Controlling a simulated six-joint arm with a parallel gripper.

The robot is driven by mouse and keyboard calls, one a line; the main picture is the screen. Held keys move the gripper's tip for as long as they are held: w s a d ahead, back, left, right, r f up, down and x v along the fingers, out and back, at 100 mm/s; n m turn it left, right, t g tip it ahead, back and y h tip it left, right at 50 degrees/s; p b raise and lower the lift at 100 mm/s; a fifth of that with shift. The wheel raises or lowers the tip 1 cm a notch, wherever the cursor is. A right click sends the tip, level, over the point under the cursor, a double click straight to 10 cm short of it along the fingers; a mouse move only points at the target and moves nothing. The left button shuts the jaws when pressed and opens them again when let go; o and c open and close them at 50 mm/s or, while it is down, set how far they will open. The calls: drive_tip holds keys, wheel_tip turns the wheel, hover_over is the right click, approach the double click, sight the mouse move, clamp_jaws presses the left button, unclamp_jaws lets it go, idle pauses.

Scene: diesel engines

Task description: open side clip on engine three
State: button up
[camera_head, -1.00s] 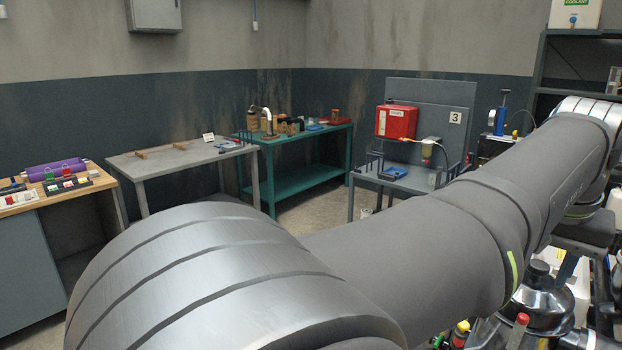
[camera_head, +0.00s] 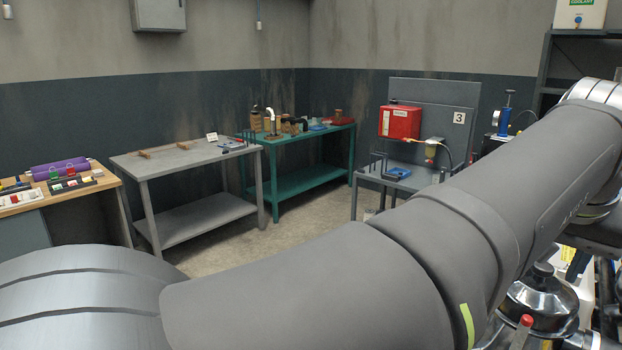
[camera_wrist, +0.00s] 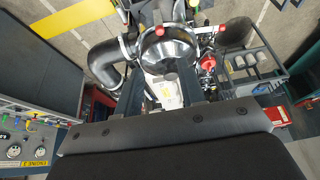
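The same dome (camera_head: 541,303) shows at the lower right of the head view, partly behind my arm. The number 3 plate (camera_head: 459,118) is on a grey panel beside a red tank (camera_head: 400,121) at the back.
A gauge panel (camera_wrist: 25,135) with a yellow label is at the left of the wrist view. A dark cart (camera_wrist: 257,72) with rails stands at the right. In the head view, a grey table (camera_head: 180,158) and a green table (camera_head: 305,135) stand at the back.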

drive_tip(key=shift+x, duration=0.85)
drive_tip(key=shift+c, duration=0.3)
drive_tip(key=c, duration=0.7)
drive_tip(key=shift+f, duration=0.1)
clamp_jaws()
wheel_tip(320, 180, down, 13)
drive_tip(key=a+m+t+y, duration=0.2)
drive_tip(key=m+t+y, duration=0.1)
drive_tip(key=t+y, duration=0.35)
drive_tip(key=s+d+f+m+t+h, duration=0.2)
drive_tip(key=s+d+m+t+h, duration=0.2)
drive_tip(key=s+m+t+h, duration=0.3)
drive_tip(key=shift+s+d+f+m+t+h, duration=0.3)
drive_tip(key=shift+m+t+h, duration=0.35)
drive_tip(key=shift+m+h, duration=0.55)
